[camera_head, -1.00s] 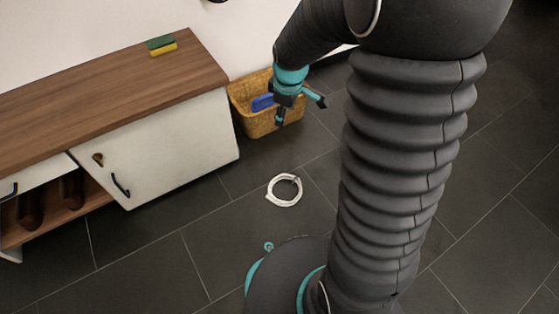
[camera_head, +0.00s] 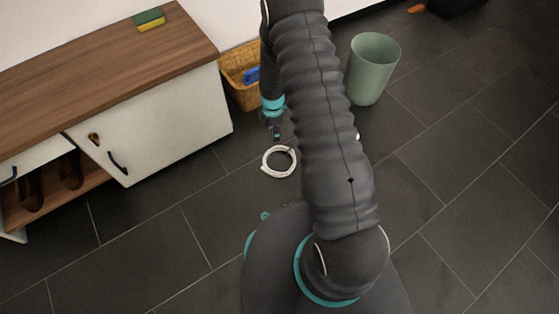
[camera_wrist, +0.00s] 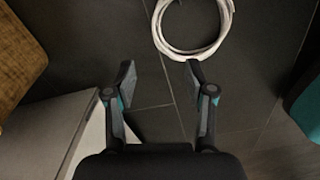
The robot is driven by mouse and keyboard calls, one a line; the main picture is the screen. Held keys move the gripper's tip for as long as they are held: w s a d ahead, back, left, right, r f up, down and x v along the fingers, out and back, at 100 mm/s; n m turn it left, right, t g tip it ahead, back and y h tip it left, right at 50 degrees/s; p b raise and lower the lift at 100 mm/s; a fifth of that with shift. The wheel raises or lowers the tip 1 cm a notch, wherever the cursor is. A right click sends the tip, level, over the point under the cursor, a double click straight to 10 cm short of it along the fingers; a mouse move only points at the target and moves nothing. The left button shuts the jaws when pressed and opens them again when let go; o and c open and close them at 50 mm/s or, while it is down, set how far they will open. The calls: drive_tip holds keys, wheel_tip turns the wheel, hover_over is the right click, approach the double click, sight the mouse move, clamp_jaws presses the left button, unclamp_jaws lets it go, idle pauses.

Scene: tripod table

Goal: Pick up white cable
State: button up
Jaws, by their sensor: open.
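The white cable (camera_head: 265,164) lies coiled in a ring on the dark tiled floor, in front of the wicker basket. It also shows at the top of the wrist view (camera_wrist: 160,37), partly cut off by the frame edge. My gripper (camera_head: 277,136) points down just behind the cable in the head view. In the wrist view my gripper (camera_wrist: 159,76) has its two fingers wide apart, with only floor between them. The cable is beyond the fingertips and not between them.
A wicker basket (camera_head: 243,95) with a blue item (camera_head: 252,75) stands behind my arm. A white cabinet (camera_head: 170,120) with a wooden top is on the left, bearing a sponge (camera_head: 149,20). A green bin (camera_head: 371,72) stands right. Floor around the cable is clear.

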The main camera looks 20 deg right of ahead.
hover_over(275, 148)
drive_tip(key=f, duration=0.6)
drive_tip(key=shift+s+a+f+b, duration=0.1)
drive_tip(key=shift+s+a+b, duration=0.15)
drive_tip(key=shift+b, duration=0.05)
drive_tip(key=shift+w+d+f+b, duration=0.1)
drive_tip(key=shift+f+b, duration=0.1)
drive_tip(key=shift+f, duration=1.45)
drive_tip(key=shift+w+d+f+b, duration=0.1)
drive_tip(key=shift+f+b, duration=0.1)
drive_tip(key=shift+f, duration=1.45)
clamp_jaws()
